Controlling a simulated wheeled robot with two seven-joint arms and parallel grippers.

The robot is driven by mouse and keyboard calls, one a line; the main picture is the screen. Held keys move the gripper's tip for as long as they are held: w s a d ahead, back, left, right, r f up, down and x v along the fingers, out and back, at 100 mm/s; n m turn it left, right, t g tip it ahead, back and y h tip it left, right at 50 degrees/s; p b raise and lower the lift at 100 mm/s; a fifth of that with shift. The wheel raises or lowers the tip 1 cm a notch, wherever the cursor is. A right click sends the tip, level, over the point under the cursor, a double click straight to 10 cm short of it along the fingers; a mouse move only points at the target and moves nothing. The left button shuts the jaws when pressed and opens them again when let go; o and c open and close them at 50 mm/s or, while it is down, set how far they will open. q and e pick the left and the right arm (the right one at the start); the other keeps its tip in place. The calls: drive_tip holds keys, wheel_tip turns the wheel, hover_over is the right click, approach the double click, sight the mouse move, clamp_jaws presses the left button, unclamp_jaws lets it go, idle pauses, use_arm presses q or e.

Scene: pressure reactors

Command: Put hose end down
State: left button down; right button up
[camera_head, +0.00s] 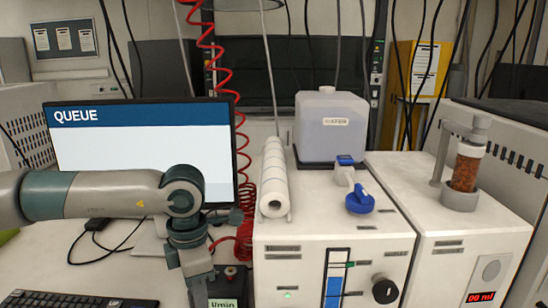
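A red coiled hose (243,190) hangs from the top of the view, passes the monitor's right edge and bunches up low beside the white machine. I cannot make out its free end for certain. A small dark piece with red on it (231,270) sits at the top of a black device with an "l/min" display (227,302). My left gripper (201,296) points down in front of the monitor, just left of that device. Its fingertips are at or below the lower picture edge, so its opening and any held thing are unclear. My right gripper is not in view.
A monitor (140,150) stands behind my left arm, with a keyboard (80,301) at lower left. The white machine (335,235) carries a paper roll (273,180), a pale container (330,128) and blue-capped parts (359,201). A brown-filled cylinder (466,170) stands right. Some table (130,270) is clear.

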use_arm(q)
drive_tip(key=s+a+f+m, duration=0.1)
drive_tip(key=a+m, duration=0.2)
drive_tip(key=m, duration=0.8)
drive_tip(key=s+a+f+m, duration=0.2)
drive_tip(key=a+m, duration=0.1)
drive_tip(key=m, duration=0.9)
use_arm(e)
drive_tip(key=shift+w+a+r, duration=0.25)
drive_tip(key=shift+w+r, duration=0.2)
use_arm(q)
drive_tip(key=shift+s, duration=0.1)
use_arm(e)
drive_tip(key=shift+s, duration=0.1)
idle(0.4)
